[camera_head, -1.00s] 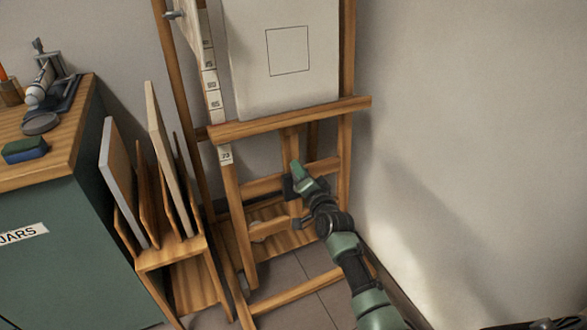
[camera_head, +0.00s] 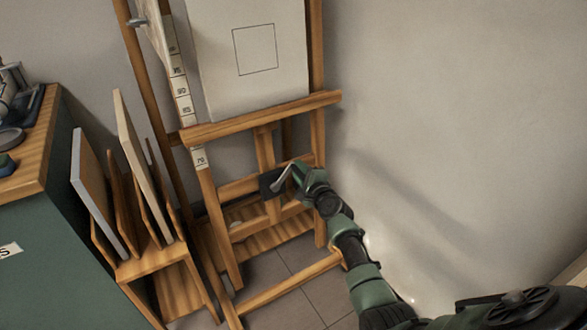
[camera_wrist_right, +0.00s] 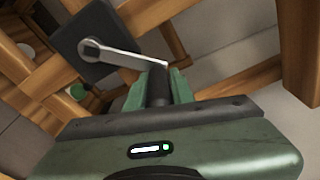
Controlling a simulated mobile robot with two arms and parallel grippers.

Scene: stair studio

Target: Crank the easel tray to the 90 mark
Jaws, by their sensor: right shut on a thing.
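The wooden easel tray (camera_head: 262,117) crosses the easel and carries a white canvas (camera_head: 252,62). Its left end lies across the number strip (camera_head: 182,92), below the 85 label and above the 70 label, so the numbers between are hidden. The 90 label shows higher up. Below the tray is a dark crank box (camera_head: 267,184) with a metal crank arm (camera_wrist_right: 125,56). My right gripper (camera_head: 298,172) is shut on the dark crank handle (camera_wrist_right: 158,86), to the right of the box. The left gripper is out of view.
A wooden rack (camera_head: 150,262) with upright panels stands left of the easel, beside a green cabinet (camera_head: 38,235). The wall is close on the right. A low easel crossbar (camera_head: 290,284) runs near the floor.

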